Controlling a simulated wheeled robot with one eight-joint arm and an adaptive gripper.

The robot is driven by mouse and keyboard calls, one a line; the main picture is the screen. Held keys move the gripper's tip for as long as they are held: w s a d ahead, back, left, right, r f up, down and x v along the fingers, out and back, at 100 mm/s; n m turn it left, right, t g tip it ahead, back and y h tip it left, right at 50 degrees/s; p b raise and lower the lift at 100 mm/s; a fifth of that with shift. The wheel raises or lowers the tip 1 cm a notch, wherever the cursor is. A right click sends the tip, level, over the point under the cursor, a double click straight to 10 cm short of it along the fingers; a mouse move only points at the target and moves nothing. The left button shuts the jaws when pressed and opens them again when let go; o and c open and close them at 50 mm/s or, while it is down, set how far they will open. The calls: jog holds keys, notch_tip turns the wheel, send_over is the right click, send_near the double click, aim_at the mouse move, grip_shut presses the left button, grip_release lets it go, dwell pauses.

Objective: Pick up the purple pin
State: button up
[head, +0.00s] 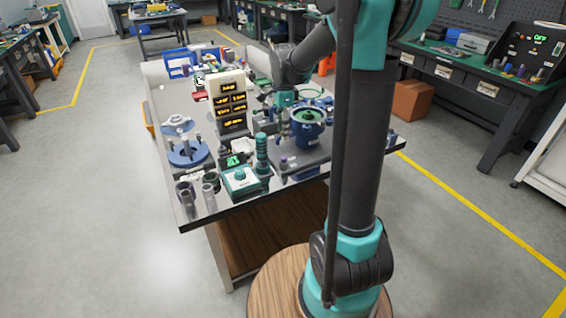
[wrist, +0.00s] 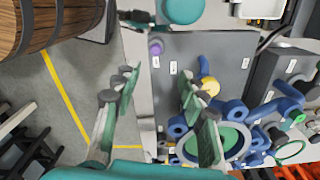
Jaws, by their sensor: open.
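The purple pin (wrist: 156,47) shows in the wrist view as a small round purple top at the left edge of a grey plate (wrist: 225,47). In the head view the small purple pin (head: 284,161) stands at the near left of the dark grey plate (head: 308,165), in front of the blue valve body. My gripper (wrist: 158,82) is open with nothing between its fingers. In the wrist view the pin lies just above the gap between the fingertips, apart from both. In the head view the fingers are hard to make out.
A blue valve body (head: 309,128) stands behind the pin; it also shows beside the right finger in the wrist view (wrist: 238,110). A teal cylinder (head: 262,150) and a teal-white button box (head: 241,180) stand left of the plate. A display tower (head: 229,102) stands farther back.

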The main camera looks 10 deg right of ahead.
send_over(284, 158)
jog(key=w, duration=0.1)
notch_tip(284, 158, down, 6)
jog(key=shift+r, duration=0.2)
jog(key=shift+s+f, duration=0.2)
jog(key=shift+f, duration=1.15)
jog(key=shift+s+f, duration=0.2)
jog(key=shift+f, duration=1.1)
grip_shut()
